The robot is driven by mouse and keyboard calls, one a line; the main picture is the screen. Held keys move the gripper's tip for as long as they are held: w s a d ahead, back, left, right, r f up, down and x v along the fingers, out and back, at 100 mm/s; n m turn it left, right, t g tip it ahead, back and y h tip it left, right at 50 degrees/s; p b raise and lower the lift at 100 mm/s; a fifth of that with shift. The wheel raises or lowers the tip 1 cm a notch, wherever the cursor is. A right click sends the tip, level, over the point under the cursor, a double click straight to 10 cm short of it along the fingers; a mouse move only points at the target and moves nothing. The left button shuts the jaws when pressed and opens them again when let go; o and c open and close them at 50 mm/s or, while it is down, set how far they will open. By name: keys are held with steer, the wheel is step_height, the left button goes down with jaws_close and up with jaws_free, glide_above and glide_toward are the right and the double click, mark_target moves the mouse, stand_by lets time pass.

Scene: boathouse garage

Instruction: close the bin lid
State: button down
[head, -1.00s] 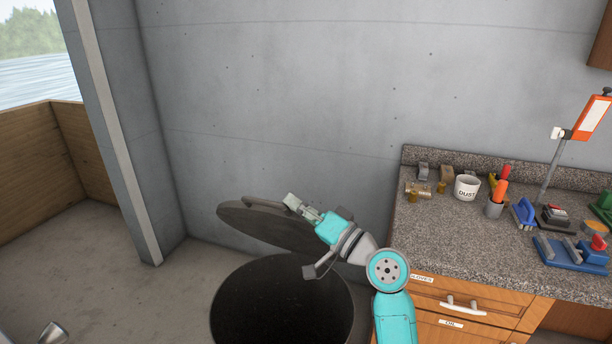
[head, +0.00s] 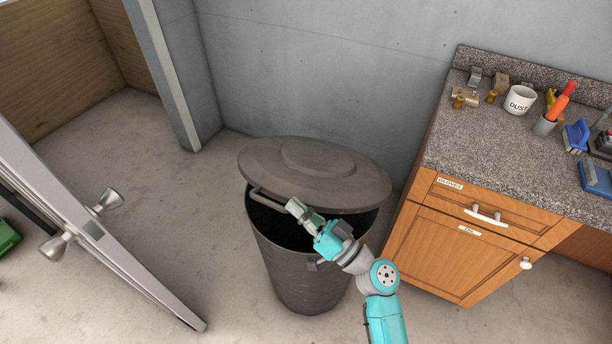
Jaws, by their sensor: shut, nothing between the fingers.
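The round dark grey bin (head: 302,266) stands on the floor beside the wooden cabinet. Its lid (head: 265,160) is tilted, raised above the front of the rim, with a dark gap showing into the bin. The lid has a bar-like handle (head: 262,196) at its front left edge. My gripper (head: 294,207) is shut and empty at the lid's front edge, near the handle, over the bin's opening. I cannot tell whether it touches the lid.
The cabinet with a granite top (head: 470,130) stands to the right, bearing a DUST mug (head: 519,100) and tools. A door with round knobs (head: 90,229) stands open at left. A concrete wall is behind the bin. The floor between door and bin is clear.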

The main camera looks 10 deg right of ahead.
steer(key=s+a+f+n+g+y, duration=0.1)
steer(key=s+f+n, duration=0.1)
steer(key=f, duration=0.7)
steer(key=s+a+f+n+g+y, duration=0.1)
steer(key=f+n, duration=0.4)
steer(key=f, duration=0.5)
steer(key=shift+s+a+f+g, duration=0.2)
steer(key=shift+s+a+g, duration=0.1)
steer(key=shift+s+a, duration=0.1)
